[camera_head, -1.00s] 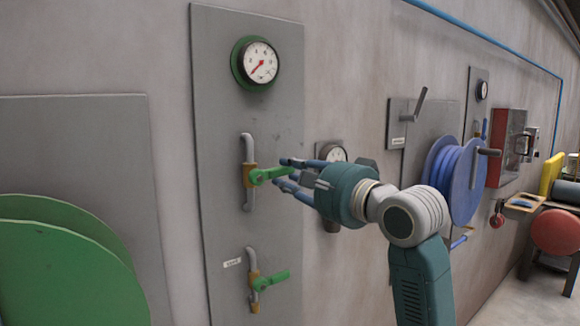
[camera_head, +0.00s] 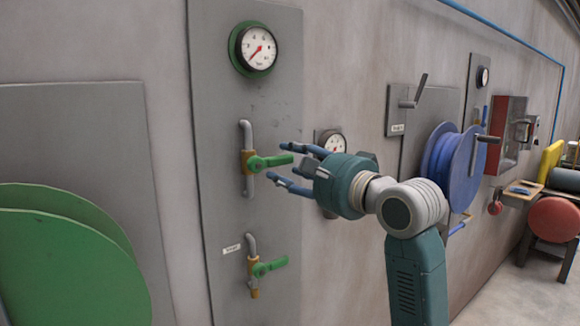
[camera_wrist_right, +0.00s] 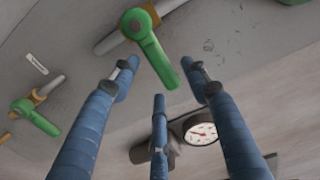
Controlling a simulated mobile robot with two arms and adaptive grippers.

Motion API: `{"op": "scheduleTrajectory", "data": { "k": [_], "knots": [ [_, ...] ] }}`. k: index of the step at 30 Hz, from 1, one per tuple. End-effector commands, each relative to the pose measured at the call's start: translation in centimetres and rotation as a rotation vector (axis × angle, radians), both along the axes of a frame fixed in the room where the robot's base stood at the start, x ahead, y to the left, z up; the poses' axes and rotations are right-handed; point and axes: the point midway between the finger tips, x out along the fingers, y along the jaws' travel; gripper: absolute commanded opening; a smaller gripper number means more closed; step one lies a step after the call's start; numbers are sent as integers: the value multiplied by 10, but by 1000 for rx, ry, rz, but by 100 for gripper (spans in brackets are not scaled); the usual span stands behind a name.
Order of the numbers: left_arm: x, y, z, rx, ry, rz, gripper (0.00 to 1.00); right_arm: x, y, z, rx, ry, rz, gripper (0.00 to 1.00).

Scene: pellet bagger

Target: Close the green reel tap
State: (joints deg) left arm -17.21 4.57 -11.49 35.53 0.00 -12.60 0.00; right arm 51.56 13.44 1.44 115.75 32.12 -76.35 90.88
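Two green-handled taps sit on a tall grey wall panel. The upper tap (camera_head: 268,161) has a brass body on a vertical grey pipe, and its lever points right, across the pipe. The lower tap (camera_head: 268,266) has a small label beside it, and its lever also points right. My right gripper (camera_head: 277,163) is open and empty, its blue fingers spread above and below the upper lever's end. In the right wrist view the upper lever (camera_wrist_right: 156,55) reaches between the spread fingertips (camera_wrist_right: 159,77), with no clear contact. I cannot tell from markings which tap is the reel's. My left gripper is out of view.
A green-rimmed gauge (camera_head: 254,50) is above the taps. A large green reel (camera_head: 65,265) is at left. Another gauge (camera_head: 332,141) is behind my right gripper. A blue reel (camera_head: 455,165) and a red box (camera_head: 510,135) are farther right.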

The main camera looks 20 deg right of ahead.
Motion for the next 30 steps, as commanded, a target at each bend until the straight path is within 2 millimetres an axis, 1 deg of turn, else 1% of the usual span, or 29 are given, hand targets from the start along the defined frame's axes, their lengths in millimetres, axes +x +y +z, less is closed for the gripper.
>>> {"op": "scheduleTrajectory", "data": {
  "k": [5, 8, 11, 18, 21, 25, 30],
  "knots": [
    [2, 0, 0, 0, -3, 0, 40, -1, 0, 1, -1, -3, 1, 46],
    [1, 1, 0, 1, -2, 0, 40, -7, -2, 1, -2, -4, 0, 46],
    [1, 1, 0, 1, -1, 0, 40, -20, -8, 2, -1, -5, 0, 46],
    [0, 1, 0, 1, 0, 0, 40, -69, -26, 1, -1, -5, -2, 46],
    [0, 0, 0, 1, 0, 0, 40, -86, -32, 0, -2, -4, -2, 46],
    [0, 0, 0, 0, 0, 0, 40, -103, -39, 1, 1, -2, -2, 46],
    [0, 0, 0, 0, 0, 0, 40, -112, -42, 0, 0, 0, -1, 46]
  ]
}}
